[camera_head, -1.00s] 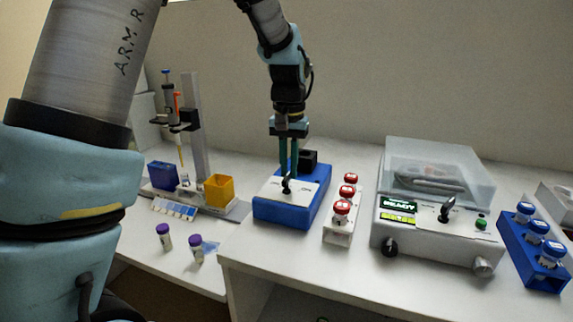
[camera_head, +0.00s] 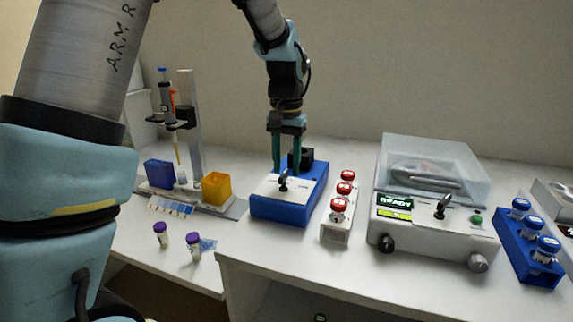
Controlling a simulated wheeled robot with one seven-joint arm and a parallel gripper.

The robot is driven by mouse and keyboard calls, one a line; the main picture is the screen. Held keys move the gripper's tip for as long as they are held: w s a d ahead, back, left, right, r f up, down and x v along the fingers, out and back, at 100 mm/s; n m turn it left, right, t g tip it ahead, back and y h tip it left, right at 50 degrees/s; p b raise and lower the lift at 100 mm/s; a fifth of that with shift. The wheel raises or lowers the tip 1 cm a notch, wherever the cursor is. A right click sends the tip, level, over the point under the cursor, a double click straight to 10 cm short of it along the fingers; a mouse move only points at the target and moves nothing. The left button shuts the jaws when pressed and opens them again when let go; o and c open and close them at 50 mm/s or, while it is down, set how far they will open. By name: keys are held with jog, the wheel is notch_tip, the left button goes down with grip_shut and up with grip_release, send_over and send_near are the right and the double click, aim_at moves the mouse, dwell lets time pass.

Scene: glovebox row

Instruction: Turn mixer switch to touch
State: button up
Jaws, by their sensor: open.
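The mixer (camera_head: 292,207) is a blue box with a white top plate at the middle of the bench. A small black lever switch (camera_head: 283,181) stands on its plate, with tiny labels to either side that I cannot read. A black cup holder (camera_head: 303,158) sits at the mixer's back. My gripper (camera_head: 287,170) points down above the mixer, its two green fingers apart and empty.
A white rack with red-capped vials (camera_head: 337,224) stands right of the mixer. Further right are a clear-lidded machine (camera_head: 432,243) reading READY and a blue rack (camera_head: 526,262). At left are a pipette stand (camera_head: 192,120), a yellow bin (camera_head: 217,188) and two purple-capped vials (camera_head: 161,235).

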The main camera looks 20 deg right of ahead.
aim_at(286, 170)
notch_tip(286, 170, up, 11)
jog(key=b, duration=0.1)
jog(key=shift+f, duration=0.15)
dwell(0.8)
jog(key=w+a+f+n, duration=0.15)
jog(key=a+f, duration=0.25)
jog(key=a, duration=0.5)
jog(key=w+a+f+n, duration=0.15)
jog(key=a+f, duration=0.25)
jog(key=a, duration=0.4)
jog(key=s+a+f+n, duration=0.1)
jog(key=s+a+f, duration=0.1)
jog(key=a, duration=0.3)
jog(key=s+a+f+n+t, duration=0.1)
jog(key=s+a+f+n, duration=0.1)
jog(key=a, duration=0.3)
jog(key=s+a+f+n, duration=0.1)
jog(key=s+a+f, duration=0.2)
jog(key=s+a, duration=0.1)
jog(key=shift+s+a+f+t, duration=0.2)
jog(key=shift+a+f+t, duration=0.1)
jog(key=shift+a, duration=0.1)
